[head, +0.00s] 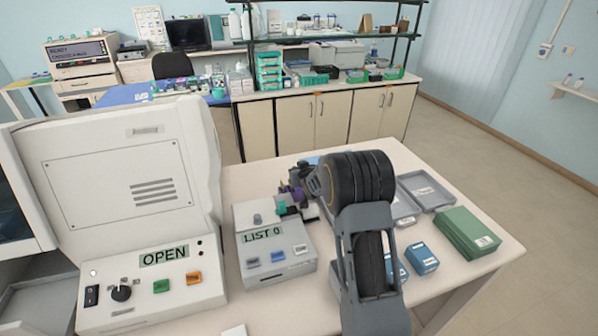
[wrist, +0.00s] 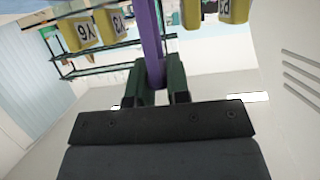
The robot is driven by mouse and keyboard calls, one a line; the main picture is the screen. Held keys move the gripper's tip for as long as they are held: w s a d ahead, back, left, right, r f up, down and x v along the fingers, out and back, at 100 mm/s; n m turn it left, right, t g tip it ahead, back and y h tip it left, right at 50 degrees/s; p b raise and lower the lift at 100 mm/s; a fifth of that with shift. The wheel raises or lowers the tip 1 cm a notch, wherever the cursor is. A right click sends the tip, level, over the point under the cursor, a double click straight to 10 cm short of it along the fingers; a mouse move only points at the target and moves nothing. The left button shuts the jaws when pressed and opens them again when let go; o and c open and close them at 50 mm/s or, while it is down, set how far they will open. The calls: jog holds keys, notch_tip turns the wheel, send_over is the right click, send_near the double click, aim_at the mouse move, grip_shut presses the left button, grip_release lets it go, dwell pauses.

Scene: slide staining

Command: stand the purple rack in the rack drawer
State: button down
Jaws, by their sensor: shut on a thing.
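My gripper (wrist: 157,84) is shut on the purple rack (wrist: 150,40); its two dark green fingers sit on either side of the purple bar in the wrist view. Yellow labelled pieces (wrist: 117,25) show on both sides of the bar, two reading Y6 and Y3. In the head view a small part of the purple rack (head: 298,191) shows beside my arm, above the back of the grey list box; the rest is hidden. The staining machine (head: 120,170) stands at the left and its display reads OPEN. I cannot clearly make out the rack drawer.
The grey box (head: 277,254) reading LIST 0 stands on the table between machine and arm. Grey trays (head: 428,190), a green box (head: 464,232) and blue boxes (head: 422,259) lie to the right. A shelved bench (head: 330,105) stands behind.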

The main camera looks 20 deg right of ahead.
jog(key=c, duration=1.1)
grip_release()
jog(key=shift+f, duration=0.1)
